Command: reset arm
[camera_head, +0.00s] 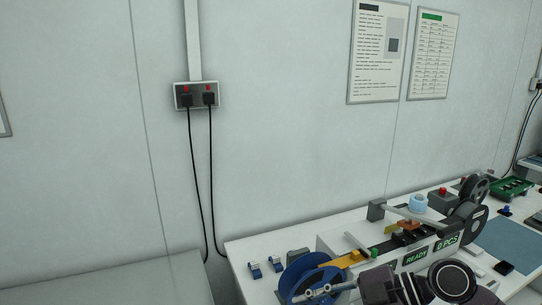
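My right arm (420,284) comes in at the bottom right edge, with a large round joint and dark grey links. Its far end points left, where light grey parts that look like my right gripper (318,293) show in front of a blue reel (294,281). The fingers are too small and too close to the reel to tell whether they are open or shut, or whether they touch it. My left arm and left gripper are not in view.
A lower pale surface (120,285) at left is clear. Two cables hang from a wall socket (197,95).

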